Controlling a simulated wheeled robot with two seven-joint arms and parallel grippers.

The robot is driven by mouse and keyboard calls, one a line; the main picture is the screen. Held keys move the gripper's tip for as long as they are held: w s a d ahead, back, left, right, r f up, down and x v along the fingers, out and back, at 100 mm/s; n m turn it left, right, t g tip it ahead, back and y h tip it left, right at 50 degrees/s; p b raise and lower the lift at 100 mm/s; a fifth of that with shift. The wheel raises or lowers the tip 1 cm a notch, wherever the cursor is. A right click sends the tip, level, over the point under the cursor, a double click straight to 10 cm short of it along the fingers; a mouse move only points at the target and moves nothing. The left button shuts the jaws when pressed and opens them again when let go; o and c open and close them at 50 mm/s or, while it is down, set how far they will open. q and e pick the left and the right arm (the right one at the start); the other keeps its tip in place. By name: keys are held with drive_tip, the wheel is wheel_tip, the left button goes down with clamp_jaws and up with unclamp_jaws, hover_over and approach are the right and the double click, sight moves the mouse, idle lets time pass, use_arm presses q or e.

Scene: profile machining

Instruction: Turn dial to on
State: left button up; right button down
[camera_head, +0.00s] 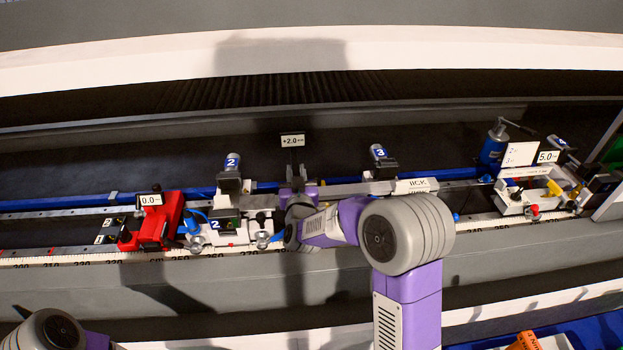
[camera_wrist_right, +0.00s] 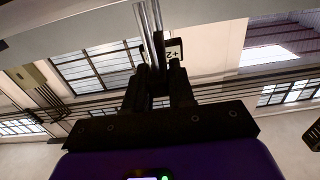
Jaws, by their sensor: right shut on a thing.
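My right gripper (camera_head: 292,170) is at the middle of the machine rail in the head view, its dark fingers pointing away toward the back. In the right wrist view, the gripper (camera_wrist_right: 161,70) is shut on a thin part with shiny rods (camera_wrist_right: 148,25) rising between its fingertips. A small dark-framed sign reading +2.0 (camera_head: 292,140) is right at the fingertips; it also shows in the wrist view (camera_wrist_right: 174,51). The fingers and wrist hide most of the held part. I cannot tell which part is the dial. My left gripper is out of view.
A red unit with a 0.0 display (camera_head: 151,200) and a white unit marked 2 (camera_head: 214,224) stand left of my gripper. A unit marked 3 (camera_head: 380,155) is to the right. A 5.0 display (camera_head: 548,157) sits farther right. A scale strip (camera_head: 90,258) runs along the front.

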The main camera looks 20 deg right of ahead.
drive_tip(key=shift+d, duration=0.1)
drive_tip(key=c, duration=1)
unclamp_jaws()
drive_tip(key=shift+c, duration=0.2)
drive_tip(key=v, duration=0.7)
drive_tip(key=shift+s, duration=0.35)
